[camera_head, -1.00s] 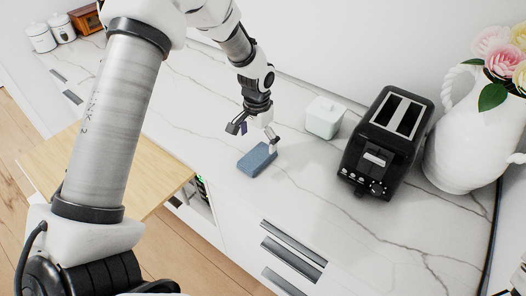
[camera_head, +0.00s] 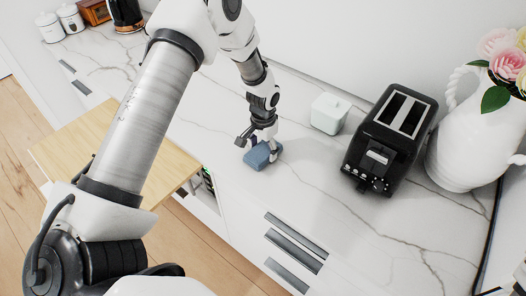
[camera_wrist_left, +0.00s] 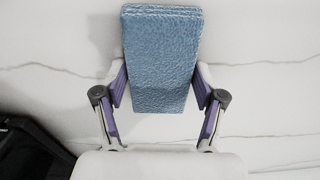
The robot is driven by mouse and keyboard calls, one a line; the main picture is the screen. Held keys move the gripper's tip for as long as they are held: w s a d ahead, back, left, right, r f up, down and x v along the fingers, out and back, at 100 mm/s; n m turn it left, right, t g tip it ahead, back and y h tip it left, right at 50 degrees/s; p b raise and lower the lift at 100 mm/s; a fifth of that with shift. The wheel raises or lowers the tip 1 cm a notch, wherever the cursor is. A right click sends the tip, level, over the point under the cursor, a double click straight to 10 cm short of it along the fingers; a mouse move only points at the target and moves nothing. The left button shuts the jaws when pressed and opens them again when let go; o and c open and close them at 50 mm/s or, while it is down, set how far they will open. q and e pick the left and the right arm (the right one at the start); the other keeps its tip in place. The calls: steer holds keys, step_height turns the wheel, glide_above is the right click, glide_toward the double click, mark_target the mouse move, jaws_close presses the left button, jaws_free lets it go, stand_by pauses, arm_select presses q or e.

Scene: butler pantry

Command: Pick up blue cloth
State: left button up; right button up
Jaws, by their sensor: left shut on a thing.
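The blue cloth (camera_head: 258,158) is a small folded block on the white marble counter in the head view. It also fills the upper middle of the left wrist view (camera_wrist_left: 161,60), where its textured surface shows. My left gripper (camera_head: 260,147) is down at the cloth, with one finger on each side of it. In the left wrist view my left gripper (camera_wrist_left: 160,88) is shut on the cloth, its purple-lined fingers against both sides. I cannot tell whether the cloth is clear of the counter. My right gripper is not in view.
White canisters (camera_head: 60,23) stand at the far left. The counter (camera_head: 345,220) in front of the toaster is clear.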

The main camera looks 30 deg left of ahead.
mark_target(263, 149)
arm_select(q)
steer(key=shift+r+b, duration=0.4)
step_height(263, 149, up, 2)
steer(key=shift+r+b, duration=0.25)
steer(key=shift+b, duration=0.4)
steer(key=s+a+b, duration=0.2)
steer(key=s+a, duration=0.1)
steer(key=s, duration=0.4)
steer(key=s+a+r+b, duration=0.1)
steer(key=s+a+b, duration=0.1)
steer(key=s, duration=0.5)
steer(key=shift+s+a+r+b, duration=0.25)
steer(key=shift+s+a+b, duration=0.1)
steer(key=shift+a, duration=0.4)
steer(key=shift+w, duration=0.1)
